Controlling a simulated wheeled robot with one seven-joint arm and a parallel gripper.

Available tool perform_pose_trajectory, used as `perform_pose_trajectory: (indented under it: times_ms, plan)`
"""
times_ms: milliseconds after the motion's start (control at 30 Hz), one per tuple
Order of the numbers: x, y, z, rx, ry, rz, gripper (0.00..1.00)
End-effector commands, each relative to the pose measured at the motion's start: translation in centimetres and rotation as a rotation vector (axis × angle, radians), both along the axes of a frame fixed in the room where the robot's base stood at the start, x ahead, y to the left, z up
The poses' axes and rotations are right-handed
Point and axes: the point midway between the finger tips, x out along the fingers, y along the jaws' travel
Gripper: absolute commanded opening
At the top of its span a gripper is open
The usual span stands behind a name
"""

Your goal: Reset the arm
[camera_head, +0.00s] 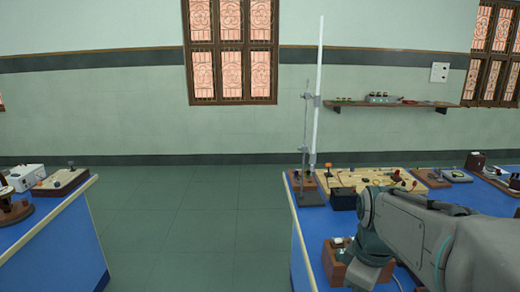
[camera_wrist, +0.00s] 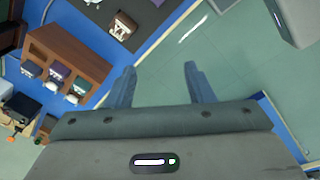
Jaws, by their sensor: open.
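My gripper (camera_wrist: 158,90) shows in the wrist view with its two fingers spread apart and nothing between them. The fingers point over the edge of a blue bench top, with green floor tiles below on the right. In the head view my arm reaches in from the right over the blue bench (camera_head: 304,235). The gripper's fingers cannot be made out there.
A stand with a tall white tube (camera_head: 318,90) rises at the back left of the right bench. A wooden board (camera_head: 365,178) and a black box (camera_head: 343,199) are beside it. A wooden rack (camera_wrist: 75,57) shows in the wrist view. Open floor (camera_head: 200,220) separates this from the left bench (camera_head: 75,235).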

Motion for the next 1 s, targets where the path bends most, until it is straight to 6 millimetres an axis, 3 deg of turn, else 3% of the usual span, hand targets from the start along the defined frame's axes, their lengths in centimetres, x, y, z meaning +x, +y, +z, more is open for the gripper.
perform_pose_trajectory:
  times_ms: [200, 500, 867, 900, 1000]
  plan:
    - [-3.1, 2.7, -1.1, 0.054, -0.069, -0.357, 0.48]
    - [-6.3, 5.0, -2.8, 0.153, -0.133, -0.77, 0.48]
    - [-7.1, 5.3, -3.3, 0.184, -0.143, -0.877, 0.48]
    - [-7.1, 5.3, -3.3, 0.184, -0.143, -0.877, 0.37]
    - [-7.1, 5.3, -3.3, 0.184, -0.143, -0.876, 0.36]
